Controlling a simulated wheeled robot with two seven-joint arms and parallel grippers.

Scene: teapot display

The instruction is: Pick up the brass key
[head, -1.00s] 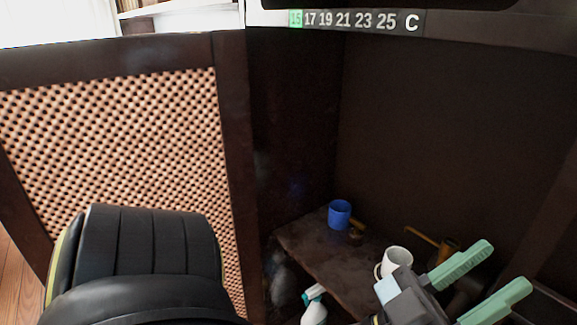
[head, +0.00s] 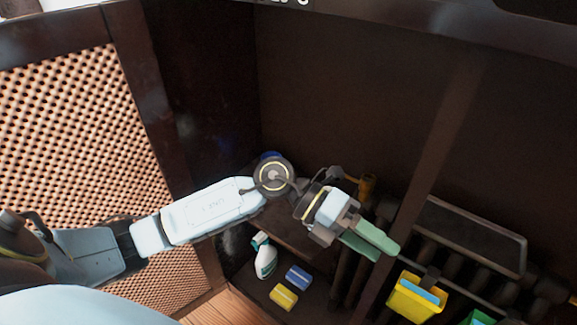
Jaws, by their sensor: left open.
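I cannot make out the brass key in the head view. A small brass-coloured object (head: 366,184) shows behind my left wrist at the back of the shelf, but I cannot tell what it is. My left gripper (head: 374,244) has green fingers and points right, over the right end of the cabinet shelf (head: 290,232). It is open, with nothing seen between its fingers. My left arm hides much of the shelf top. My right gripper is not in view.
A blue mug (head: 270,156) is mostly hidden behind my arm. Below the shelf are a spray bottle (head: 265,258), a blue sponge (head: 298,277) and a yellow sponge (head: 284,296). The woven door panel (head: 70,140) is at left.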

